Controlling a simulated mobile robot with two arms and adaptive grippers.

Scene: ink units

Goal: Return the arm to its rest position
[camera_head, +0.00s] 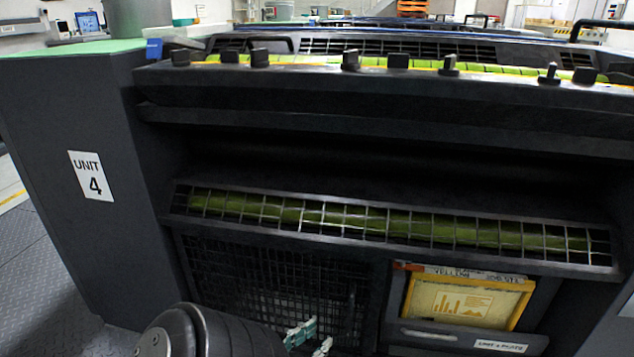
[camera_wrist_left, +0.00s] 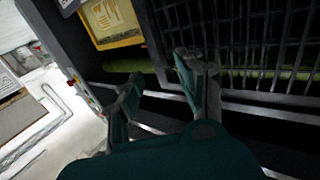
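My left gripper (camera_head: 311,340) shows at the bottom of the head view, just past the dark rounded end of my arm, in front of the lower grille. In the left wrist view my left gripper (camera_wrist_left: 159,70) has its two teal and grey fingers spread apart, with nothing between them. My right gripper is in neither view.
The dark ink unit (camera_head: 400,115) marked "UNIT 4" (camera_head: 91,176) fills the head view. It has a slatted guard (camera_head: 400,225), a mesh grille (camera_head: 265,275) and a yellow-framed panel (camera_head: 462,303). Patterned floor (camera_head: 40,285) is clear at left.

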